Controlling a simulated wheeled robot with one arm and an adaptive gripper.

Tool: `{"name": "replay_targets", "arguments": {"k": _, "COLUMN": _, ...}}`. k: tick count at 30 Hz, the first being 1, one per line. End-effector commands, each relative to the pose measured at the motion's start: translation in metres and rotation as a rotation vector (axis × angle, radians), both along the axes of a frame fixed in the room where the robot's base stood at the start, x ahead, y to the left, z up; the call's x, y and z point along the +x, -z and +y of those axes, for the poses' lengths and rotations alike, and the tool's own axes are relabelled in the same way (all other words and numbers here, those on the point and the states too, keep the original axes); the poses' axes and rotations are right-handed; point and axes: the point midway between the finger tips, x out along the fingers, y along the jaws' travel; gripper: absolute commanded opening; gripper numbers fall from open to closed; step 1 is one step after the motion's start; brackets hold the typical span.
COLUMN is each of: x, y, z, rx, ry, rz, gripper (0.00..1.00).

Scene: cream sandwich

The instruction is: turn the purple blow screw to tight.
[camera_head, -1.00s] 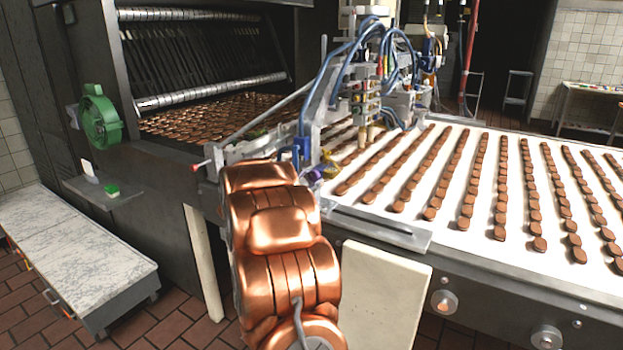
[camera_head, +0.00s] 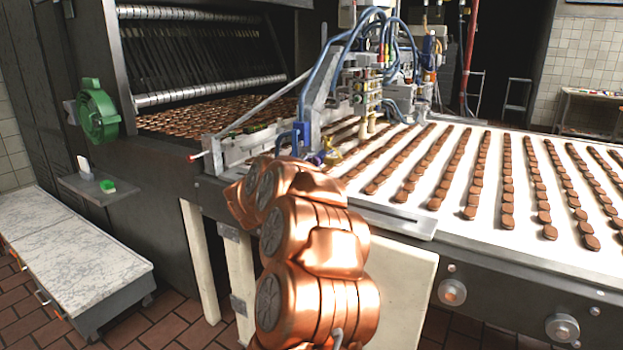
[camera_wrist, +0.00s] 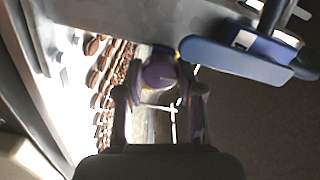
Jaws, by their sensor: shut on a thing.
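The purple blow screw (camera_wrist: 158,74) shows as a round knob with a thin mark on its face, in the upper middle of the wrist view. My gripper (camera_wrist: 160,92) has a finger on either side of the knob and is shut on it. A bit of yellow shows behind the knob. In the head view the purple screw (camera_head: 317,158) shows only as a small patch beside a yellow fitting (camera_head: 333,157), just beyond my copper arm. My arm hides the gripper in that view.
A blue bracket (camera_wrist: 240,60) lies close on the right in the wrist view. In the head view, blue hoses (camera_head: 345,45) and nozzles stand above the white conveyor belt (camera_head: 395,205) with rows of brown sandwiches. A green wheel (camera_head: 97,112) is on the dark machine at left.

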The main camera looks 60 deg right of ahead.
Motion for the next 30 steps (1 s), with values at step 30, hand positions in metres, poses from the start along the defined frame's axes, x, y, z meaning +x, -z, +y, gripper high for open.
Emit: {"name": "replay_targets", "arguments": {"k": 30, "x": 0.0017, "y": 0.0105, "z": 0.0010, "rx": 0.048, "ry": 0.000, "rz": -0.968, "gripper": 0.02}}
